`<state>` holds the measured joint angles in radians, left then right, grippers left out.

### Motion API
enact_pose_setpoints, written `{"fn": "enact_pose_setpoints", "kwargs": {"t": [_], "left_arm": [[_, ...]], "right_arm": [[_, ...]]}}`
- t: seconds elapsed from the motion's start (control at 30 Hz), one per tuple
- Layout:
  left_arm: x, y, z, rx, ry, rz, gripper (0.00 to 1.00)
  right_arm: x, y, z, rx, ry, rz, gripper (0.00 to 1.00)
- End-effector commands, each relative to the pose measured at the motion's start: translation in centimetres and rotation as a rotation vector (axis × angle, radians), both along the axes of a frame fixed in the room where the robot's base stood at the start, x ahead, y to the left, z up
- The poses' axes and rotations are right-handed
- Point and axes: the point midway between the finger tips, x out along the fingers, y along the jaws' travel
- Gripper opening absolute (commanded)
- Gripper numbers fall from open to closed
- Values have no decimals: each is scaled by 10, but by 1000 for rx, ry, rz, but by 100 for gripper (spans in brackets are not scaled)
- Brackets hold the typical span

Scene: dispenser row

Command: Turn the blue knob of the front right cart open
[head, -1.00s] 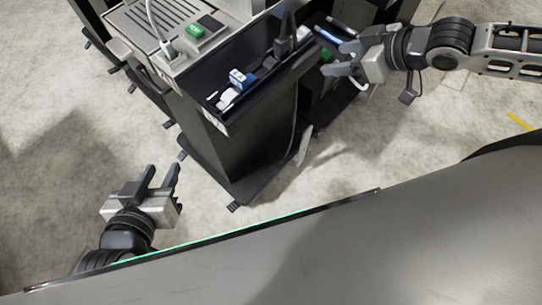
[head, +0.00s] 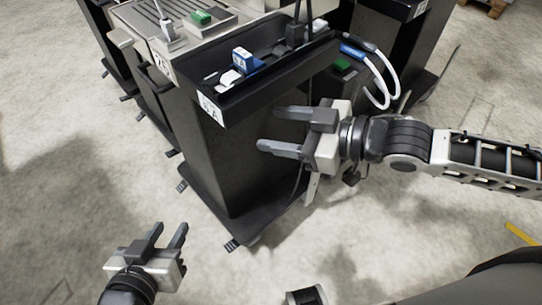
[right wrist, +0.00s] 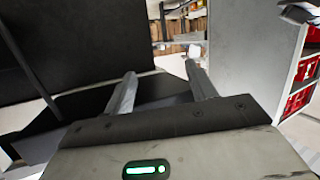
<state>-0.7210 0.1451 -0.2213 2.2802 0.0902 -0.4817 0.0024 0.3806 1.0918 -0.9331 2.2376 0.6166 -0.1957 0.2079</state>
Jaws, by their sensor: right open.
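The nearest black cart (head: 222,160) stands in the middle of the head view. A blue part with a white label (head: 243,58) sits in its top tray; I cannot tell if it is the knob. A blue cylindrical piece (head: 350,51) with white hoses is at the cart's right side, above my right gripper. My right gripper (head: 268,130) is open and empty, its fingers pointing left across the cart's upper body. In the right wrist view its fingers (right wrist: 160,82) are apart with nothing between them. My left gripper (head: 172,232) is open and empty at lower left, away from the cart.
White hoses (head: 380,85) loop beside a green button (head: 343,67) at the right. More carts stand behind, with another green button (head: 201,17) on top. The floor (head: 90,215) at left is clear. The right wrist view shows red crates (right wrist: 298,85) at right.

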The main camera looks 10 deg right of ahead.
Motion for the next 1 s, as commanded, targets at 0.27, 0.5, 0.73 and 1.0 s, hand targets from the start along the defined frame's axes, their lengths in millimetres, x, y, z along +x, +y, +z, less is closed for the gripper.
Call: {"fn": "enact_pose_setpoints", "kwargs": {"t": [0.27,0.5,0.73,1.0], "left_arm": [[0,0,-30,0,0,0,36],[0,0,-30,0,0,0,36],[0,0,-30,0,0,0,36],[1,0,-26,-1,-5,-2,36]], "right_arm": [[-7,21,-11,62,-74,34,56],[-8,23,-8,68,-83,37,56],[-11,28,-11,81,-76,35,45],[-32,54,-38,198,2,-134,45]]}}
